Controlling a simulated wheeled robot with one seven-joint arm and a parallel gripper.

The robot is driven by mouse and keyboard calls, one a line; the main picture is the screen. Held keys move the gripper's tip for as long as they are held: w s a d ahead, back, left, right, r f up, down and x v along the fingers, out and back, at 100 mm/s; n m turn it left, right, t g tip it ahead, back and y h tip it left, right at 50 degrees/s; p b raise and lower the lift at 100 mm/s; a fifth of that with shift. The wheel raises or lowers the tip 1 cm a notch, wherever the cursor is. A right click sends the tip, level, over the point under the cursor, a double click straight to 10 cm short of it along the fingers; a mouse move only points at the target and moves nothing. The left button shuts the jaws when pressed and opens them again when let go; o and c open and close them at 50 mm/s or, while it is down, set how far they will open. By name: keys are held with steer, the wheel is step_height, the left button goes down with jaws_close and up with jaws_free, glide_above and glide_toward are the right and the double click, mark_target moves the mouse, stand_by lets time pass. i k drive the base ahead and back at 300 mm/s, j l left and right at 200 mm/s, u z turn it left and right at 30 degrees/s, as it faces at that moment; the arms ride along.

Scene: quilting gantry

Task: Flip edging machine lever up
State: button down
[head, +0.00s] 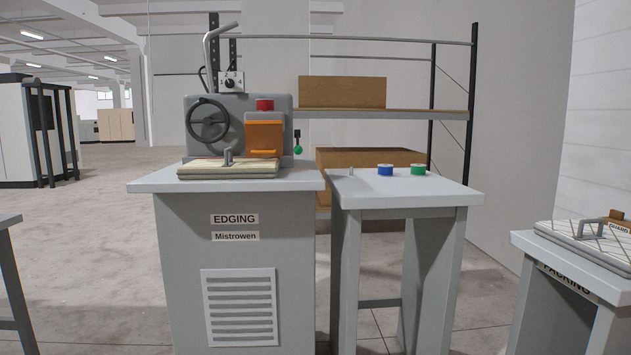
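The grey edging machine (190,118) stands on a cabinet labelled EDGING. A small lever (298,141) with a black mount and a green knob is on the right side of the machine. The knob hangs below the mount, so the lever points down. The machine's front carries a black handwheel (208,121), an orange cover (264,136) and a red button (265,105). A dial box (231,82) sits on top. My gripper is not in view.
A quilted piece with a grey handle (228,170) lies before the machine. A side table (405,190) to the right holds a blue spool (385,169) and a green spool (418,169). A packing table (530,244) stands far right. Floor shows at left.

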mark_target(298, 149)
steer(key=i, duration=1.5)
steer(key=z, duration=0.15)
